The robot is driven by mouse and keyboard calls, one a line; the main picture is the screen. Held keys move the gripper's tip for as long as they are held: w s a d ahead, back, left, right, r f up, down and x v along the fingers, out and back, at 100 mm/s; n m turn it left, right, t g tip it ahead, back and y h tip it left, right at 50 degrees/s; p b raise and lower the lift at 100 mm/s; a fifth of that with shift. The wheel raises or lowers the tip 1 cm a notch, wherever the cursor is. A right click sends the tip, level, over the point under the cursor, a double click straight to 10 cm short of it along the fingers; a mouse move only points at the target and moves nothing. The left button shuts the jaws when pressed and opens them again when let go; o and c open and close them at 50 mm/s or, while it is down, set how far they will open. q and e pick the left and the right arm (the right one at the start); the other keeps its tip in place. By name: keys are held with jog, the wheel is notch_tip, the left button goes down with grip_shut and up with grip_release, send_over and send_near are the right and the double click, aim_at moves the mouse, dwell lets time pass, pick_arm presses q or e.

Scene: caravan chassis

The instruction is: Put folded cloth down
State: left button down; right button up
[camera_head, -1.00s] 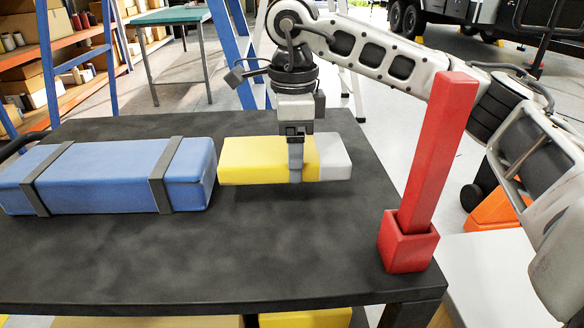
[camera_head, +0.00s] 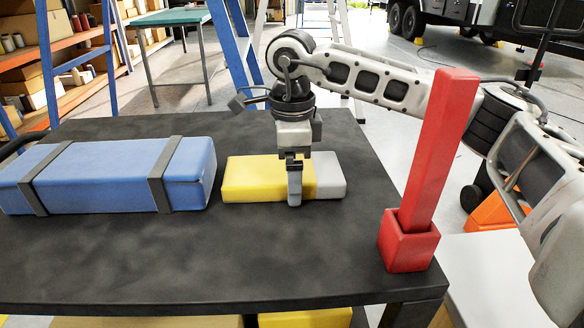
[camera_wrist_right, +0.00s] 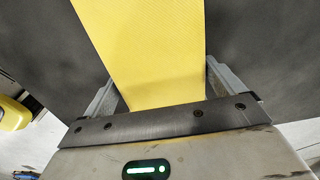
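The folded cloth (camera_head: 250,180) is a flat block, yellow on the left and pale grey on the right. In the head view it rests on the black table (camera_head: 240,250), right of the blue bundle. My right gripper (camera_head: 294,190) is over it from above, with its fingers on either side of the cloth. In the right wrist view the yellow part (camera_wrist_right: 150,50) lies between the two fingers, very close to both. I cannot tell whether they still press on it. The far finger is hidden in the head view. My left gripper is not in view.
A blue bundle (camera_head: 100,175) with two dark straps lies on the left of the table, a small gap from the cloth. A tall red post (camera_head: 435,150) stands in a red square base (camera_head: 408,243) at the front right corner. The table front is clear.

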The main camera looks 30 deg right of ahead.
jog(key=shift+r, duration=0.35)
pick_arm(q)
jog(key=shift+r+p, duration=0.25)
jog(key=shift+p, duration=0.55)
pick_arm(e)
notch_tip(320, 180, up, 12)
jog(key=shift+f, duration=0.15)
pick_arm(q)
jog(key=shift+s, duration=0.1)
